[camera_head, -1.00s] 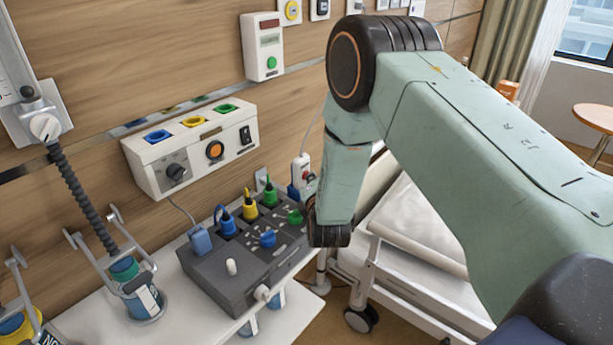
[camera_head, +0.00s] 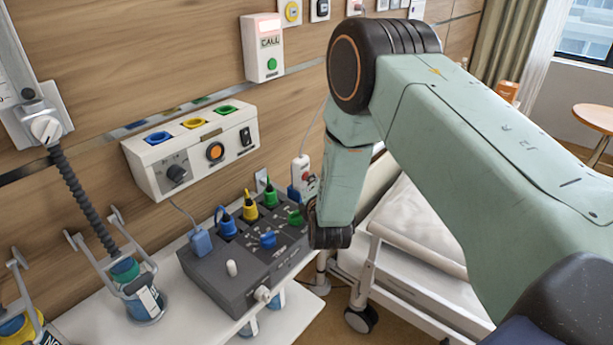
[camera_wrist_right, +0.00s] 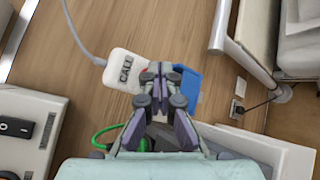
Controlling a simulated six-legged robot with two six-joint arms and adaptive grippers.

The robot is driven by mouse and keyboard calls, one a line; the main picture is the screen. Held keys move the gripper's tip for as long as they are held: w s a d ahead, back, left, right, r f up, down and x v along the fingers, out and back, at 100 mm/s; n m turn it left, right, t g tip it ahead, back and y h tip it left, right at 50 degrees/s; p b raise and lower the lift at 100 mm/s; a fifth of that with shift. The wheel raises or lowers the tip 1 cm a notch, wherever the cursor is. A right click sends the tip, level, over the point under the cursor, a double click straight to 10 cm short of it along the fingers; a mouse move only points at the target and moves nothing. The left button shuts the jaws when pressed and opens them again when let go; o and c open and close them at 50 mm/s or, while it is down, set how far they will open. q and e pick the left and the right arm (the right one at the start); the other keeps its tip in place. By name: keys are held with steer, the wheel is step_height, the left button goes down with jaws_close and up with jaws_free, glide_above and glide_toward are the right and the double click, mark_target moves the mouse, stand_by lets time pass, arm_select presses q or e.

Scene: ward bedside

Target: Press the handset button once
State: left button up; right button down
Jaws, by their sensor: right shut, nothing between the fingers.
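The handset (camera_head: 300,167) is a white unit with a cord, upright in a blue holder (camera_head: 293,192) by the wall. In the right wrist view the handset (camera_wrist_right: 122,66) shows a CALL label, and the blue holder (camera_wrist_right: 187,84) is beside it. A bit of its red button (camera_wrist_right: 145,70) shows by my fingertips. My right gripper (camera_head: 309,186) is shut and empty, its tips at the button end of the handset; in the wrist view the tips (camera_wrist_right: 160,72) partly cover the button. I cannot tell whether they touch it. My left gripper is out of view.
A wall call box (camera_head: 264,58) shows a lit lamp and CALL. A grey console (camera_head: 225,280) with coloured plugs stands close left of my right gripper on a white shelf (camera_head: 190,325). A bed (camera_head: 420,275) is behind my right arm.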

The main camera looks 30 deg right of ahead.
steer(key=shift+s+d, duration=0.2)
steer(key=shift+s, duration=0.35)
steer(key=s+p, duration=0.1)
steer(key=s+d+p, duration=0.1)
steer(key=s, duration=0.1)
steer(key=s+d+p, duration=0.1)
steer(key=shift+s, duration=0.25)
steer(key=shift+s, duration=0.1)
stand_by(0.8)
